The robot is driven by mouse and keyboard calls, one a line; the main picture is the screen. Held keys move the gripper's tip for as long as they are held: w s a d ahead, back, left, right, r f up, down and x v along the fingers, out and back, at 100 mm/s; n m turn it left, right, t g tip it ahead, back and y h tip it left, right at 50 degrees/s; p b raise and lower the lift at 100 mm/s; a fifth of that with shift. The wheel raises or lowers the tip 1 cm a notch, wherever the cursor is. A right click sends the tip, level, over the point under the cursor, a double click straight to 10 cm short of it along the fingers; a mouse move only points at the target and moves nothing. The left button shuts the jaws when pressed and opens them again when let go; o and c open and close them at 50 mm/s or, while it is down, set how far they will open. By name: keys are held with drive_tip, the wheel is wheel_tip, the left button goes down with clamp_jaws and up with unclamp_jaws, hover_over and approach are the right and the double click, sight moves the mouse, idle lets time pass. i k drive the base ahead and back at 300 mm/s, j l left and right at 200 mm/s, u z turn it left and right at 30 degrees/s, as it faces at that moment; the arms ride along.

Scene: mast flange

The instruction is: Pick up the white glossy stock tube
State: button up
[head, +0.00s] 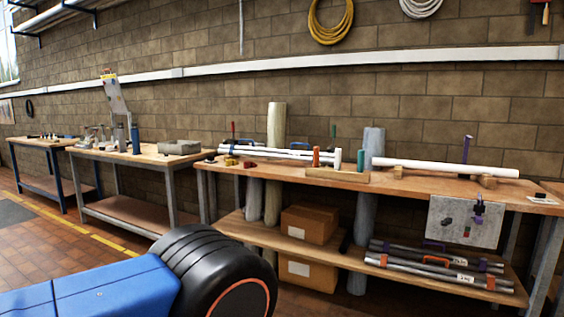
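A long white tube (445,167) lies level across small wooden blocks on the right part of the long workbench (345,183). More white tubes (268,152) lie side by side on the left part of the same bench, near a low wooden strip. I cannot tell for certain from this view which white tube is the glossy stock one. My gripper is not in view. A blue and black part of my arm fills the lower left and hides some of the floor and lower shelf.
Coloured clamps and small tools stand around the tubes. Upright rolls (276,125) lean behind the bench. Cardboard boxes (310,222) and metal pipes (440,268) fill the lower shelf. Another bench (130,153) stands left.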

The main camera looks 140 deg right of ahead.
sight(475, 170)
drive_tip(key=z, duration=5.8)
drive_tip(key=i+u, duration=0.2)
drive_tip(key=i, duration=1)
